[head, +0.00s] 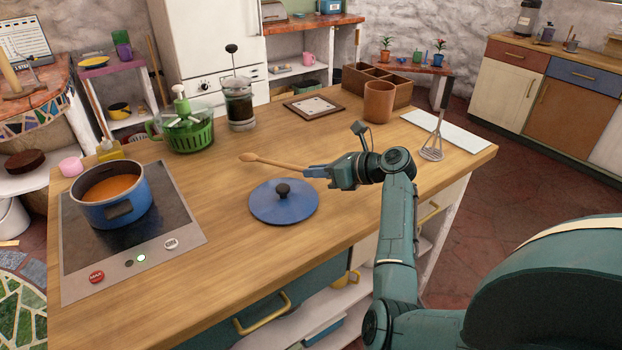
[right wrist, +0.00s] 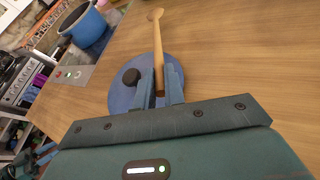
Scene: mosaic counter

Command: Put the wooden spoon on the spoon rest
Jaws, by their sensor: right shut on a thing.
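The wooden spoon (head: 272,162) is held by its handle in my right gripper (head: 320,171), above the counter and behind the blue lid. Its bowl points left in the head view. In the right wrist view the spoon (right wrist: 156,42) runs away from between the fingers, bowl at the far end. The right gripper is shut on the handle. I cannot make out a clear spoon rest; a flat framed tile (head: 314,107) and a white slab (head: 461,134) lie on the counter.
A blue lid (head: 265,205) with a dark knob lies just below the spoon. A blue pot (head: 104,212) of orange soup stands on the hob (head: 183,258).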

